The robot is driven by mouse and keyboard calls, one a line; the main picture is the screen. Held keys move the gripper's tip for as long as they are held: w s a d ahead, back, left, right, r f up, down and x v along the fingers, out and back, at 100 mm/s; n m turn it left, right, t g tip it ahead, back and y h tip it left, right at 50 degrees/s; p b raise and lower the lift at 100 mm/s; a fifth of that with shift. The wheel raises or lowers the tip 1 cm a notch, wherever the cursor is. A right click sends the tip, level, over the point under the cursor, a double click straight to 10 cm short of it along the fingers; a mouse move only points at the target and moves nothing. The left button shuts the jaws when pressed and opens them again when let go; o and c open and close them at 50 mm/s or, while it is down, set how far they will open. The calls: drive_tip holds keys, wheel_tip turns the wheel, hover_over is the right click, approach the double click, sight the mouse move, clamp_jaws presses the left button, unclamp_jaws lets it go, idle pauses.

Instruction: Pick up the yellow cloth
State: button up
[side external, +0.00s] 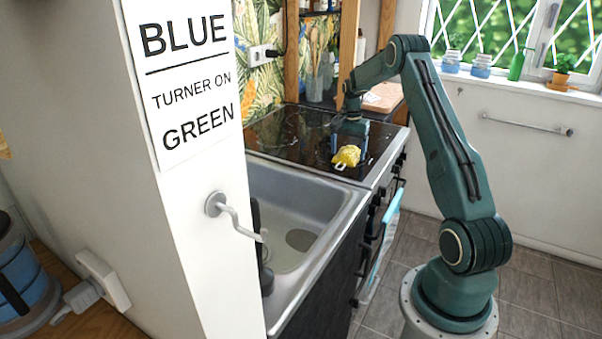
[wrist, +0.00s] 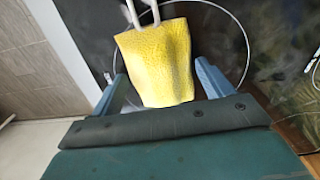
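The yellow cloth (side external: 347,156) lies on the black stove top near its front edge, with a light loop at one end. In the wrist view the cloth (wrist: 156,62) is between and beyond my two blue fingers, its lower part reaching into the gap. My gripper (side external: 349,143) is just over the cloth in the side view. In the wrist view my gripper (wrist: 160,86) is open, with a finger on each side and visible gaps to the cloth. Whether the fingertips touch the stove top is not clear.
The black stove top (side external: 290,130) is mostly clear around the cloth. A metal sink (side external: 290,205) adjoins it in front. A wooden board (side external: 382,97) and a utensil jar (side external: 314,88) stand behind. A blue towel (side external: 385,235) hangs on the oven front.

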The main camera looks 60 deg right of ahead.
sight(348, 146)
drive_tip(key=c, duration=0.6)
drive_tip(key=shift+r, duration=0.1)
wheel_tip(348, 146, up, 20)
drive_tip(key=shift+f, duration=0.1)
idle(0.3)
idle(0.5)
drive_tip(key=shift+o, duration=1)
drive_tip(key=shift+c, duration=0.7)
